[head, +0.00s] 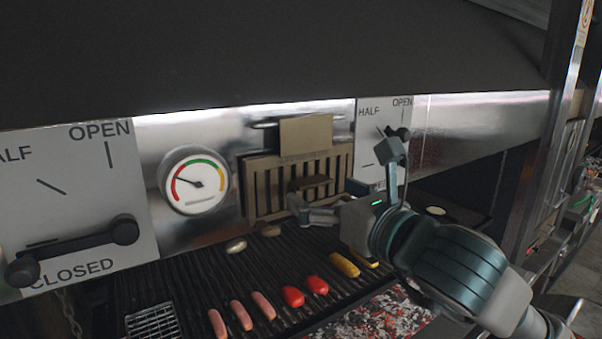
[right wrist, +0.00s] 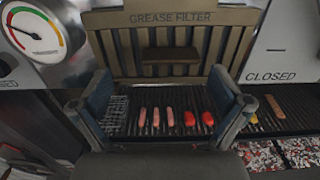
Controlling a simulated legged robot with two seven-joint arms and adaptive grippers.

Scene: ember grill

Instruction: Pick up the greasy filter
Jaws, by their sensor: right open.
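The grease filter (head: 262,190) is a brownish slatted panel in the steel back wall above the grill, with a raised plate at its top and a dark handle (head: 315,183) across its middle. In the right wrist view the filter (right wrist: 118,58) reads "GREASE FILTER", and its handle (right wrist: 171,55) sticks out at the upper centre. My right gripper (head: 347,180) is open in front of the filter's right part, fingers spread wide. In the right wrist view the open gripper (right wrist: 158,104) has nothing between its fingers, and the handle shows beyond them. My left gripper is not in view.
Sausages (head: 240,315), red peppers (head: 292,297) and yellow pieces (head: 344,264) lie on the grill grate (head: 190,284) below. Glowing coals (head: 375,318) are at the front. A round gauge (head: 196,181) and a lever (head: 75,250) stand left of the filter. A dark hood (head: 250,50) overhangs.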

